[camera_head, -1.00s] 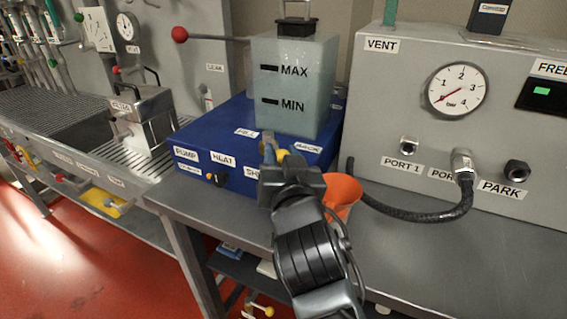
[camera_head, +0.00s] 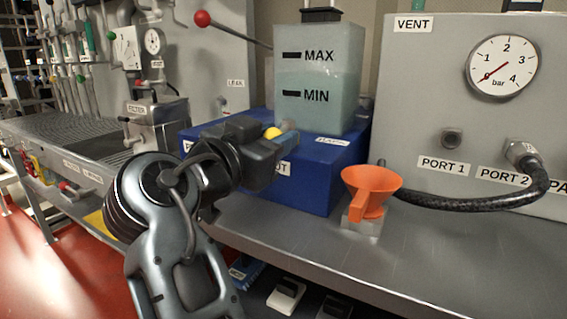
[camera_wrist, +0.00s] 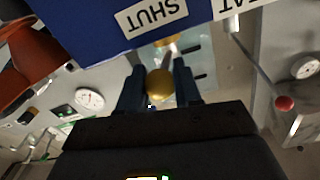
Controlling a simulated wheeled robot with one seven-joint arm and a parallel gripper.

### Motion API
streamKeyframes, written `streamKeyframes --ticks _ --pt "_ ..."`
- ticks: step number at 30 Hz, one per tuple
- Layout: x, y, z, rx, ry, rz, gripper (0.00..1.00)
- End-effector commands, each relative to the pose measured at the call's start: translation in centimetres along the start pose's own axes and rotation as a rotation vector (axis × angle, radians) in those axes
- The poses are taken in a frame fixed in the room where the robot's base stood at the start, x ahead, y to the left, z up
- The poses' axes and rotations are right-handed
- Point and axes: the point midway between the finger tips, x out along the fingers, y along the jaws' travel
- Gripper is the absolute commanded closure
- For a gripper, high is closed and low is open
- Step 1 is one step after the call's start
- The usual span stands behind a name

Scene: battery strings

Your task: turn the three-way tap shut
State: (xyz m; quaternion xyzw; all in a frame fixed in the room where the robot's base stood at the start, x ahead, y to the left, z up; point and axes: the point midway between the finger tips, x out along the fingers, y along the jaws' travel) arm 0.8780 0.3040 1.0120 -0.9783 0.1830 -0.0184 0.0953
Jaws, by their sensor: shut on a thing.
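The three-way tap is on the blue box (camera_head: 318,185) under the clear tank, mostly hidden behind my gripper. Its yellow knob (camera_head: 272,132) shows just past my gripper (camera_head: 281,138). In the wrist view, the round yellow knob (camera_wrist: 160,85) sits between the two dark fingers of my gripper (camera_wrist: 160,88), which is shut on it. A further yellow part (camera_wrist: 166,42) of the tap shows beyond. The SHUT label (camera_wrist: 152,15) is on the box face close to the fingers. In the head view my gripper partly covers that label.
The tank (camera_head: 330,75) with MAX and MIN marks stands on the box. An orange funnel (camera_head: 370,184) stands right of the box. A black hose (camera_head: 470,203) runs to the grey gauge panel (camera_head: 420,110). The bench front right (camera_head: 430,255) is clear.

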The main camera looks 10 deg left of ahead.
Motion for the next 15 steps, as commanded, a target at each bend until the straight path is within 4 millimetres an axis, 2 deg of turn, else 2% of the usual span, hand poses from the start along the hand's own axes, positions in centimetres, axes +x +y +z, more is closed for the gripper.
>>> streamKeyframes --ticks 1,15 --pt "-0.08 -0.39 0.55 -0.001 0.005 0.025 1.00" --pt "-0.12 -1.37 0.40 -0.003 0.030 0.166 1.00"
